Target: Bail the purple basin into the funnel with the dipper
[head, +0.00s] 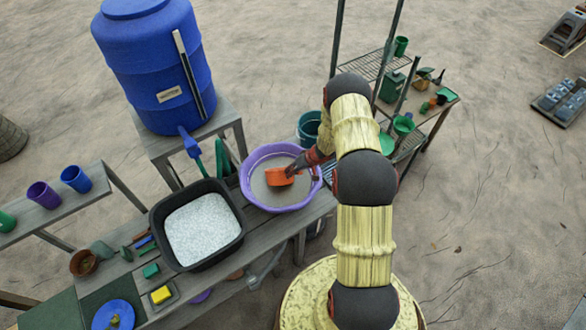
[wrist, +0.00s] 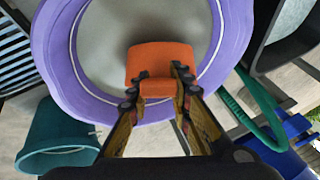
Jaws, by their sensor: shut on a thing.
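The purple basin (head: 249,191) stands on the grey bench and holds a grey-brown, flat-looking content. It also fills much of the wrist view (wrist: 57,75). My gripper (head: 291,171) is shut on the orange dipper (head: 277,177), whose body shows at the fingertips in the wrist view (wrist: 160,62). The dipper is over the inside of the basin, toward its middle. I cannot tell whether it touches the content or holds any. I cannot pick out the funnel with certainty.
A black tub (head: 158,234) of white granules stands left of the basin. A teal bucket (head: 309,123) is just behind the basin. A blue barrel (head: 155,60) stands on a stand behind the tub. A shelf rack (head: 432,112) with green items is at the right.

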